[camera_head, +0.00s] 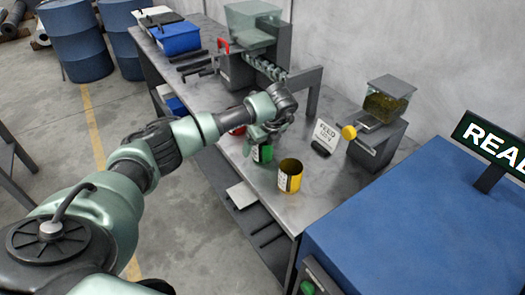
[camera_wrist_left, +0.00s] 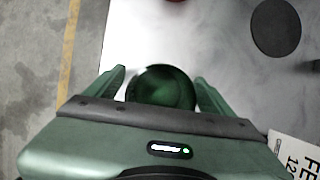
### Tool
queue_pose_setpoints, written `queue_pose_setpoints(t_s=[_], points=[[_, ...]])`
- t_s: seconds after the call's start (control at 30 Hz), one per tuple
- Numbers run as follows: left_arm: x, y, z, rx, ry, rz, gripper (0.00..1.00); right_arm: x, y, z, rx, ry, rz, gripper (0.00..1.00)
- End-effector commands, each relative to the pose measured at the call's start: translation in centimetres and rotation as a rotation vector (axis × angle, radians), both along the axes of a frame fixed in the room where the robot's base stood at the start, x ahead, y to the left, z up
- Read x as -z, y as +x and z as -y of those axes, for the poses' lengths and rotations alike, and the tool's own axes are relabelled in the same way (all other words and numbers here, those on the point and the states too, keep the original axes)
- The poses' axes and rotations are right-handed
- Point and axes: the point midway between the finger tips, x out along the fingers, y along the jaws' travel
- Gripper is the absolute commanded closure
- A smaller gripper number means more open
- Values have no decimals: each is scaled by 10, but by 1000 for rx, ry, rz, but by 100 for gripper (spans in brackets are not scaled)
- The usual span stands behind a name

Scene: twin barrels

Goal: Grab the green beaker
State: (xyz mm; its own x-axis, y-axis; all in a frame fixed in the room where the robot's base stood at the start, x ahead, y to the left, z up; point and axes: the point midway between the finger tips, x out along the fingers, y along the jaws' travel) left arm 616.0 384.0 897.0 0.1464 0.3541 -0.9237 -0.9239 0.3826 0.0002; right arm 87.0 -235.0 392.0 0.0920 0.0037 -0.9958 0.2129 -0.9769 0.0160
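The green beaker (camera_head: 263,154) stands on the grey workbench, partly hidden by my left gripper (camera_head: 262,139). In the left wrist view the beaker's round dark green opening (camera_wrist_left: 162,88) lies between the two fingers of my left gripper (camera_wrist_left: 161,80). The fingers are spread, one on each side of the beaker, with small gaps showing. My right gripper is in neither view.
A yellow beaker (camera_head: 290,176) stands close to the green one, towards the bench's near end. A red beaker (camera_head: 238,130) is partly hidden behind my arm. A feed sign (camera_head: 327,134) and a dispenser (camera_head: 377,140) stand to the right. A blue cabinet (camera_head: 420,215) is at the near right.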

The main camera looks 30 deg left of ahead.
Motion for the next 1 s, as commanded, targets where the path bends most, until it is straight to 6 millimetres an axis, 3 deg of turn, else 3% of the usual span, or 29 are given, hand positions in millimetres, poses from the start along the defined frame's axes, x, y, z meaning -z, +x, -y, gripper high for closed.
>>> queue_pose_setpoints(t_s=[0.03, 0.23, 0.67, 0.87, 1.0], points=[[0, 0, 0, 0, 0, 0, 28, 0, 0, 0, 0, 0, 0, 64], [0, 0, 0, 0, 0, 1, 84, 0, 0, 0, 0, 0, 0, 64], [-11, 1, 0, -1, 0, 4, 84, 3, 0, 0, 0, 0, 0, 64], [-45, 2, 0, 0, -1, 7, 84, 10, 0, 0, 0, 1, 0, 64], [-84, 2, 0, 0, 0, 9, 84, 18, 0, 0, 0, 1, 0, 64]])
